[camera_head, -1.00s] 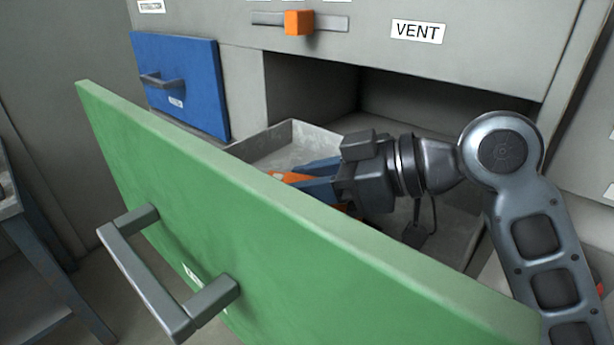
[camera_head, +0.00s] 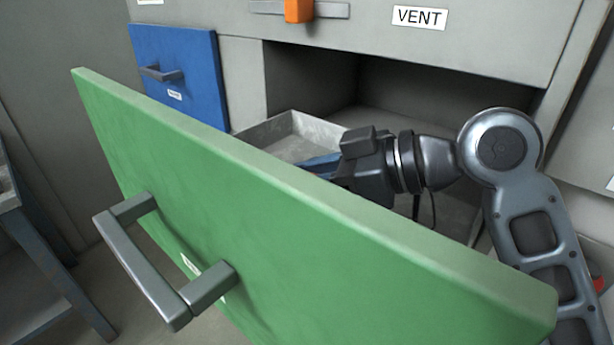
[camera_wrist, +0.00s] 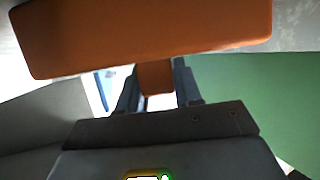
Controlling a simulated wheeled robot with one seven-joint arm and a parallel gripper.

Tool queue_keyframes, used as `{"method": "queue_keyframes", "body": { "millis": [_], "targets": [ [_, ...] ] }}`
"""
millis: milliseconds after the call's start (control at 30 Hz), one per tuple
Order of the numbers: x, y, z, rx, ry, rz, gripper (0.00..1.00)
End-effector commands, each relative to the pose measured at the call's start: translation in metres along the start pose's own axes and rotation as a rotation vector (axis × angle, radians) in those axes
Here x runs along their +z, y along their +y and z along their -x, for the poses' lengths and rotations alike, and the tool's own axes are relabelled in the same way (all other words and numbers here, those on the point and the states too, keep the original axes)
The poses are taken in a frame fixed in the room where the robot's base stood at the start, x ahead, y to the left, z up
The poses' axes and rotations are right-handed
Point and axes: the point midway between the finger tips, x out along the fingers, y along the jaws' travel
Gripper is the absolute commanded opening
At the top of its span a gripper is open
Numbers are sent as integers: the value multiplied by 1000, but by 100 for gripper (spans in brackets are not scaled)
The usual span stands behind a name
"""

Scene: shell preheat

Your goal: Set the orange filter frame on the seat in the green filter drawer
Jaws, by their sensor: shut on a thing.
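The green filter drawer (camera_head: 220,190) is pulled out, its large green front facing the head camera. My gripper (camera_wrist: 156,88) is shut on the orange filter frame (camera_wrist: 140,35), gripping a narrow orange part between the two fingers in the wrist view. The frame's broad orange piece spans the top of that view. In the head view my gripper is inside the drawer, behind the green front, which hides the fingertips and the frame. The seat cannot be made out, and whether the frame touches it cannot be told.
A grey metal tray (camera_head: 290,135) lies in the drawer, left of my gripper. A shut blue drawer (camera_head: 175,80) is at the left. An orange slider (camera_head: 299,11) sits on the panel beside the VENT label (camera_head: 419,17). The green front's handle (camera_head: 135,250) sticks out toward the camera.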

Motion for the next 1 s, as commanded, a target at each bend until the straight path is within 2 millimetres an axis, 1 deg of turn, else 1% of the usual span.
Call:
{"method": "queue_keyframes", "body": {
  "millis": [67, 100, 367, 400, 600, 733, 867, 1000],
  "targets": [
    [2, 0, -1, 0, 1, 0, 0],
    [1, 0, 0, 0, 1, 0, 37],
    [1, 0, 0, 0, 0, 0, 62],
    [1, 0, 0, 0, 0, 0, 64],
    [1, 0, 0, 0, -1, 0, 64],
    [-4, 0, 2, 1, -1, 0, 64],
    [-19, 0, 8, 1, 0, 2, 64],
    [-43, 0, 17, 0, 0, 2, 64]
  ]
}}
